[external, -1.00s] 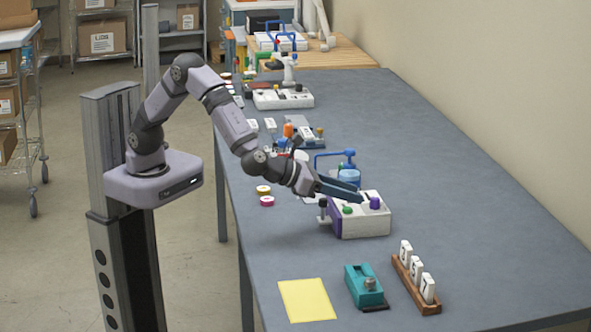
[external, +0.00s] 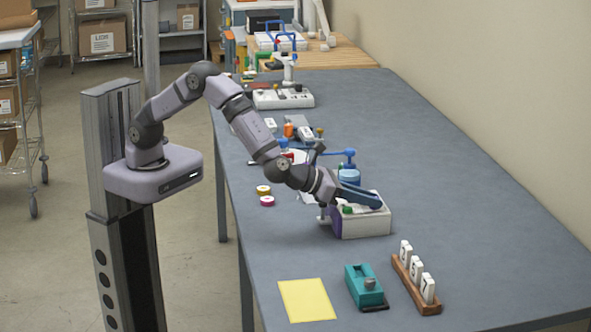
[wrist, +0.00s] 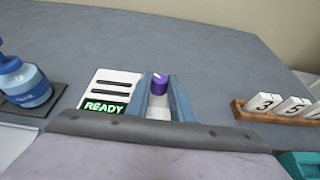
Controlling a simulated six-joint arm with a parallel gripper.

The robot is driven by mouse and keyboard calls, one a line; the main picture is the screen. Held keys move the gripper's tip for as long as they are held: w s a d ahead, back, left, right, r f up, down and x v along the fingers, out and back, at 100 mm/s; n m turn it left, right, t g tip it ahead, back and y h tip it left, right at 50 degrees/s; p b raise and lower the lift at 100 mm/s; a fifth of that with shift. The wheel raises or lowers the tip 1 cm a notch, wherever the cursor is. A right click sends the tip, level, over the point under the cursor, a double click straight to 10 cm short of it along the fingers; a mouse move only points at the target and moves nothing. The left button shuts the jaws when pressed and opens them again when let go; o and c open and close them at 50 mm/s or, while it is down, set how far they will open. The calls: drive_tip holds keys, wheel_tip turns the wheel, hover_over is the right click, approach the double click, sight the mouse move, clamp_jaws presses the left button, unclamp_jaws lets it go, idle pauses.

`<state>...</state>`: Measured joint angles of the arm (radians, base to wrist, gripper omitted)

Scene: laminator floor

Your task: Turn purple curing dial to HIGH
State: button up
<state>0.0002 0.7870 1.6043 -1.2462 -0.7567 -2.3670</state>
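The purple curing dial (wrist: 159,84) stands on top of a white box with a purple end panel (external: 365,224). In the wrist view its pale pointer mark faces up and left. My gripper (external: 376,201) is low over the box, and its blue fingers (wrist: 162,90) stand on either side of the dial. The fingers are apart; I cannot tell whether they touch the dial. The external view hides the dial behind the fingers. A green-lit display reading READY (wrist: 104,107) is on the box, left of the fingers.
A blue bottle-like device (wrist: 25,82) stands close on the left in the wrist view. A teal device (external: 365,286), a wooden rack of numbered white tiles (external: 408,287) and a yellow sheet (external: 307,300) lie nearer the camera. The table's right side is clear.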

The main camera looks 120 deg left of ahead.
clamp_jaws()
